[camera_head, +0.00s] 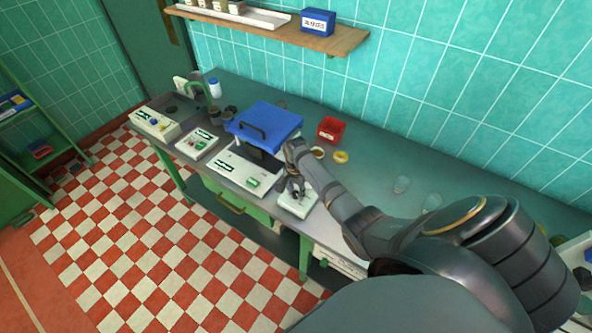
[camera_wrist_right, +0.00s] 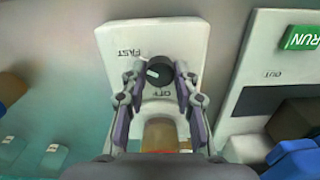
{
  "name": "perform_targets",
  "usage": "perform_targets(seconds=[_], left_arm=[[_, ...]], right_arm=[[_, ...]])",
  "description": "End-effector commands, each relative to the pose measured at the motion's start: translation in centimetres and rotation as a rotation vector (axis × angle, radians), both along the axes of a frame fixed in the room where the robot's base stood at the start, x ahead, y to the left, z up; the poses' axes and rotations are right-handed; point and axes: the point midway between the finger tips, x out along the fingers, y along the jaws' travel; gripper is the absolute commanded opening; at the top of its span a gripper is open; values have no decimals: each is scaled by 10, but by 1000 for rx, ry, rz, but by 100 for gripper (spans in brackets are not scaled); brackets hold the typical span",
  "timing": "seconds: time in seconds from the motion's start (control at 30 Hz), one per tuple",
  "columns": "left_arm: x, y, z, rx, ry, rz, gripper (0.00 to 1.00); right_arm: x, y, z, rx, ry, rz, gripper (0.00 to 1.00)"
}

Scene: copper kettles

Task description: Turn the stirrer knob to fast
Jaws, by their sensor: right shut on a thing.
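The stirrer is a small white box (camera_head: 297,207) at the front edge of the bench in the head view; its pale top (camera_wrist_right: 112,38) fills the middle of the right wrist view. Its round dark knob (camera_wrist_right: 161,68) has a white pointer mark on the left side, slightly downward. The printed word FAST is upper left of the knob and OFF is below it. The mark lies between the two words. My right gripper (camera_wrist_right: 156,80) is shut on the knob, one finger on each side; it also shows over the stirrer in the head view (camera_head: 295,186). My left gripper is out of view.
Left of the stirrer stands a white device (camera_head: 228,180) with a green RUN label (camera_wrist_right: 302,38) and a blue handled lid (camera_head: 272,122). A red bin (camera_head: 331,129) and a yellow ring (camera_head: 341,157) are behind.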

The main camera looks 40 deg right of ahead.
Motion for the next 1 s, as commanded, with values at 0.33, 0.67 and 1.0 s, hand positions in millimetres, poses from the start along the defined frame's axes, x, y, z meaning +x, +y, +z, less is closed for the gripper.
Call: perform_targets(seconds=[0.33, 0.67, 1.0], left_arm=[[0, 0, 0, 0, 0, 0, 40], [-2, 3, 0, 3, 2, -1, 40], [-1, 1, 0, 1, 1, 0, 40]], right_arm=[[-1, 0, -1, 0, 2, 0, 51], [0, 0, 2, 0, 0, 1, 52], [1, -1, 72, -2, -5, 2, 52]])
